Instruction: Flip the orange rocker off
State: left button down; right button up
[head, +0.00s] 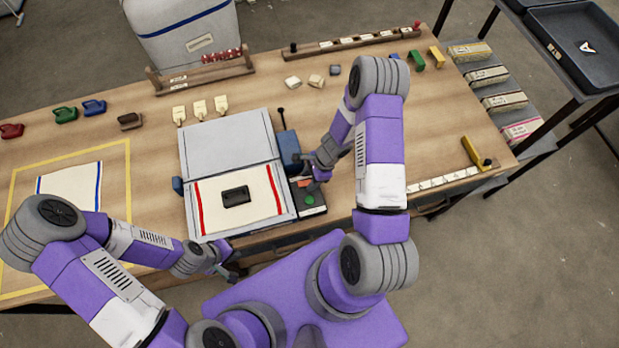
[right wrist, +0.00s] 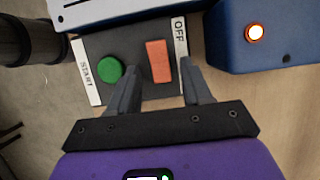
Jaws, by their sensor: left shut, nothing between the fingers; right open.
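The orange rocker (right wrist: 158,61) sits on a dark control box between a green round button (right wrist: 110,69) and a white OFF label (right wrist: 180,41). A START label (right wrist: 87,83) is at the other side of the box. My right gripper (right wrist: 158,80) is open, with one fingertip near the green button and the other near the OFF label; the rocker lies between them. I cannot tell whether either finger touches the box. In the head view the control box (head: 312,203) is right of the press. My left gripper (head: 232,273) is shut and empty at the table's front edge.
The open grey press (head: 229,140) holds a cloth (head: 265,204) with red stripes and a dark block (head: 236,196) on it. A blue housing (right wrist: 232,45) with a lit orange-red lamp (right wrist: 256,32) stands beside the control box.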

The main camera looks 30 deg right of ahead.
grip_shut()
jog(key=shift+a+r+h+p, duration=0.3)
jog(key=shift+h+p, duration=0.2)
jog(key=shift+p, duration=0.15)
jog(key=h+p, duration=0.2)
jog(key=p, duration=0.1)
jog(key=shift+w+a+r+g, duration=0.1)
jog(key=shift+a+r+g, duration=0.05)
jog(key=shift+a+g, duration=0.2)
jog(key=shift+w+h+p, duration=0.1)
jog(key=shift+h+p, duration=0.3)
jog(key=shift+p, duration=0.05)
jog(key=shift+d+f, duration=0.1)
jog(key=shift+f, duration=0.1)
grip_release()
